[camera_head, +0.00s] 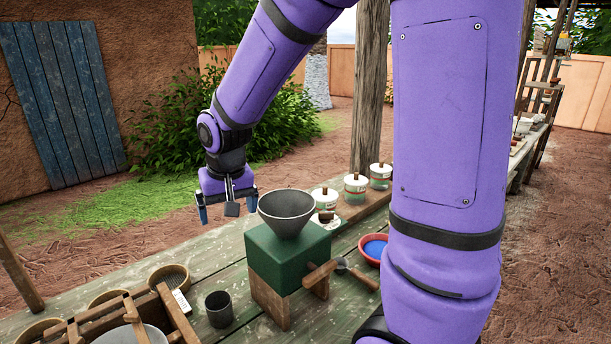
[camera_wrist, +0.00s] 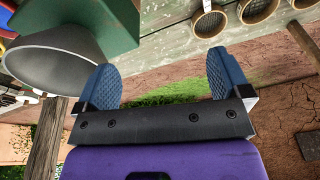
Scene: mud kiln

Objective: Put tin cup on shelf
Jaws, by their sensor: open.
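A dark grey cup (camera_head: 219,309), likely the tin cup, stands upright on the weathered green table (camera_head: 200,262), left of the green mill. My gripper (camera_head: 228,212) is open and empty, above the table's far side, behind and left of the grey funnel. It is well apart from the cup. Its two blue fingers spread wide in the wrist view (camera_wrist: 163,82), with nothing between them. I cannot make out the cup in the wrist view. A wooden rack with shelves (camera_head: 545,88) stands far at the right; I cannot tell if it is the task's shelf.
The green mill (camera_head: 290,252) with its grey funnel (camera_head: 286,212) and wooden crank (camera_head: 340,272) stands right of the cup. Round sieves (camera_head: 168,278) and a wooden frame (camera_head: 100,318) lie left. Lidded jars (camera_head: 355,187) and a red bowl (camera_head: 373,248) stand right.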

